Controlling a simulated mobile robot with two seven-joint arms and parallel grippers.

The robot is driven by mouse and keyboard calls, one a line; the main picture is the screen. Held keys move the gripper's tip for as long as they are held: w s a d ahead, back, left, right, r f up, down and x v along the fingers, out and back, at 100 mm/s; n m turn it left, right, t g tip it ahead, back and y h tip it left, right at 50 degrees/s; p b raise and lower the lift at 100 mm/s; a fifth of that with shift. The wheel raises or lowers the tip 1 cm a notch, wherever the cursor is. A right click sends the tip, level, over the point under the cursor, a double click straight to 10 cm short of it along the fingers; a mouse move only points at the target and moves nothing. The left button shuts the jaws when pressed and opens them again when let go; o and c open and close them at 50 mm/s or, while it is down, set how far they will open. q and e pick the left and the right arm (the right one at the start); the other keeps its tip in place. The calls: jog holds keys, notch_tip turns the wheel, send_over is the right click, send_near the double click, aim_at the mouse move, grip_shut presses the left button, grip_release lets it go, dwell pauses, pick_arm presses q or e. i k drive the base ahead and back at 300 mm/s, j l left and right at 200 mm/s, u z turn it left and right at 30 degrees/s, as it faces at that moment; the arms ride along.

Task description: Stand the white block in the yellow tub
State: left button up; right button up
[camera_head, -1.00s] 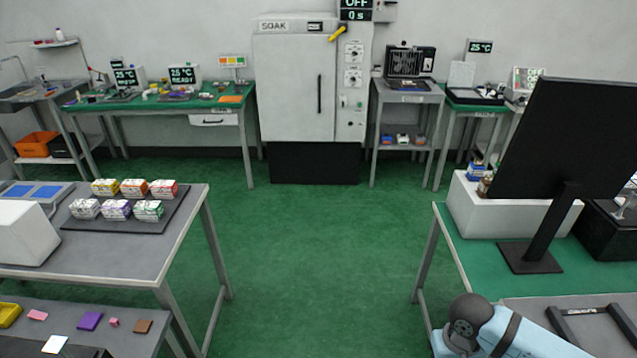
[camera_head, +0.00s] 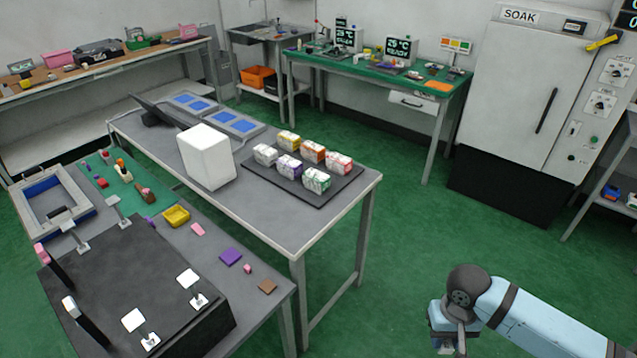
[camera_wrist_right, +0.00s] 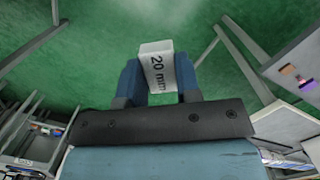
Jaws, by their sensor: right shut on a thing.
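The white block (camera_wrist_right: 156,48), marked "20 mm", is between the blue fingers of my right gripper (camera_wrist_right: 158,76) in the right wrist view. The gripper is shut on it and holds it over the green floor. In the head view my right gripper (camera_head: 446,343) is low at the lower right, and the block cannot be made out there. The small yellow tub (camera_head: 176,216) stands on the lower grey table at the left, far to the left of my right gripper. My left gripper is not in view.
Near the tub lie a pink piece (camera_head: 197,230), a purple piece (camera_head: 231,256) and a brown piece (camera_head: 267,287). A black fixture (camera_head: 120,285) with white plates stands in front. A higher grey table (camera_head: 300,225) carries a white box (camera_head: 205,157) and small cartons. Green floor is clear between.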

aim_at(177, 216)
jog(key=i+l+u, duration=0.1)
jog(key=u, duration=0.35)
jog(key=i+l+u, duration=0.25)
jog(key=u, duration=0.15)
jog(key=i+l+u, duration=0.15)
jog(key=u, duration=0.3)
jog(key=i+l+u, duration=0.1)
jog(key=l+u, duration=0.55)
jog(key=u, duration=0.2)
jog(key=i+l+u, duration=0.1)
jog(key=l+u, duration=0.6)
jog(key=l, duration=0.25)
